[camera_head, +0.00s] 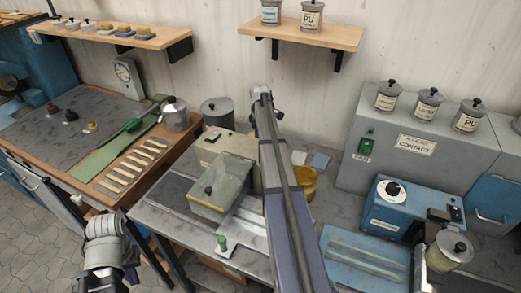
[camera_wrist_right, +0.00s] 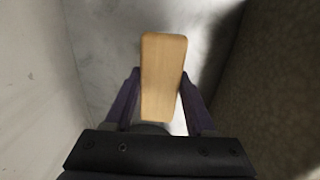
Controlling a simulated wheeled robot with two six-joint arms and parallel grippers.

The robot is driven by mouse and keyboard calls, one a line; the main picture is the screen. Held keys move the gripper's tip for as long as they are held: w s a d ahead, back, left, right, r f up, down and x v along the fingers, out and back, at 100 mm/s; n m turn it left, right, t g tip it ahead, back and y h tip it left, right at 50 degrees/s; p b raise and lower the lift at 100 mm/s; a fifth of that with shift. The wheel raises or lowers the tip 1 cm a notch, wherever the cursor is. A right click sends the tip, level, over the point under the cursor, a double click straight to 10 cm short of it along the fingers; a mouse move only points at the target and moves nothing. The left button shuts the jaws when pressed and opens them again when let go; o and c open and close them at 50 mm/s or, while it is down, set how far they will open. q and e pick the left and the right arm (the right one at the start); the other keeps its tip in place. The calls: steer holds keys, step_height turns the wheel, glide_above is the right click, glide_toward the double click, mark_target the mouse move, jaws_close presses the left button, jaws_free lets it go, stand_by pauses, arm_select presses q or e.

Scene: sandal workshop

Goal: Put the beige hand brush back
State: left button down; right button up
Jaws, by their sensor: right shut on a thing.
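In the right wrist view, the beige wooden hand brush (camera_wrist_right: 163,80) sits between the two fingers of my right gripper (camera_wrist_right: 160,88), which is shut on it. Its flat back faces the camera; any bristles are hidden. A pale grey surface lies beyond it, with a dark wall-like side at right. In the head view my right arm rises through the middle, and its gripper and the brush are hidden. My left gripper (camera_head: 104,268) is at the lower left, away from the objects; its fingers are not clear enough to judge.
A clear bin (camera_head: 221,190) and yellow bowl (camera_head: 302,184) flank my right arm on the grey bench. Tins stand on the grey cabinet (camera_head: 400,151) and the upper shelf (camera_head: 325,36).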

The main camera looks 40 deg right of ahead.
step_height(320, 180, down, 4)
steer(key=b, duration=0.3)
steer(key=shift+r+b, duration=0.2)
steer(key=shift+b, duration=0.15)
steer(key=shift+f, duration=0.2)
steer(key=o, duration=1.3)
steer(key=shift+r, duration=0.1)
steer(key=shift+c, duration=0.2)
steer(key=r+p, duration=1.2)
steer(key=shift+s+a+r, duration=0.1)
steer(key=shift+a+r, duration=0.1)
steer(key=shift+f, duration=0.1)
